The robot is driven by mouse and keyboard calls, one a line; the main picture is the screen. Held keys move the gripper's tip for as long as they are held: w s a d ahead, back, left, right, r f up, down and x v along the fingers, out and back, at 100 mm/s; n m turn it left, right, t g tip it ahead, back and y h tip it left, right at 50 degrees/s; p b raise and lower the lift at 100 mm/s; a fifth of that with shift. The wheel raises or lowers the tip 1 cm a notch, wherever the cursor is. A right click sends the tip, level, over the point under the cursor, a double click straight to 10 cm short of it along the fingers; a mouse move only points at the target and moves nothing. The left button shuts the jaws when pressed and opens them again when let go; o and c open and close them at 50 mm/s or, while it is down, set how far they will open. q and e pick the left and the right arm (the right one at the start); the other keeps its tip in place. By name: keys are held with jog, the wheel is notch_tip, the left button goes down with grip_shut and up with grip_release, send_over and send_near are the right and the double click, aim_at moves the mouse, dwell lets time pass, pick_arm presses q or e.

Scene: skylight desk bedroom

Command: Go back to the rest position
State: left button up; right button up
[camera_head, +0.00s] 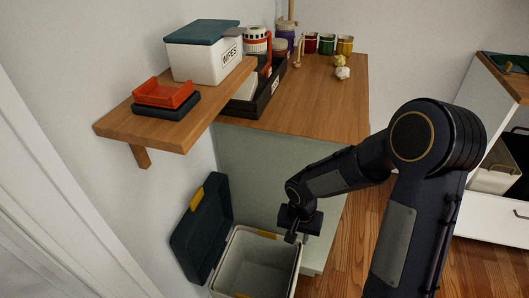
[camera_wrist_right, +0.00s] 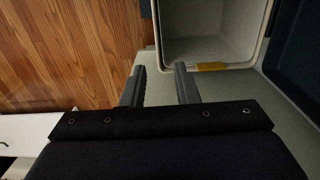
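My right arm reaches in from the right in the head view, and its gripper (camera_head: 291,238) hangs just above the rim of an open bin. In the right wrist view the two fingers of the right gripper (camera_wrist_right: 160,84) stand apart with nothing between them. The bin (camera_head: 238,264) is light grey and looks empty in the part that shows. It also shows at the top of the right wrist view (camera_wrist_right: 212,38), beyond the fingertips. My left gripper is not in view.
The bin's dark lid (camera_head: 203,226) stands open against the wall. A wooden shelf (camera_head: 115,125) holds a wipes box (camera_head: 205,62) and an orange tray (camera_head: 163,94). The desk (camera_head: 325,108) carries jars, crumpled paper and a black organizer (camera_head: 265,100). Wooden floor (camera_head: 345,255) is clear beside the bin.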

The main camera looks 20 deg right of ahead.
jog(key=shift+r, duration=0.1)
jog(key=s+a+r+n+t+y, duration=0.1)
jog(key=s+r+n+t+y, duration=0.15)
jog(key=s+r, duration=0.6)
jog(key=s+a+r+n+t+y, duration=0.1)
jog(key=s+a+r+n+t, duration=0.15)
jog(key=s+r, duration=0.65)
notch_tip(320, 180, up, 19)
jog(key=w+p, duration=0.1)
jog(key=p, duration=1.6)
jog(key=shift+d+f+t+p, duration=0.2)
jog(key=shift+d+t+p, duration=0.1)
jog(key=shift+p, duration=0.1)
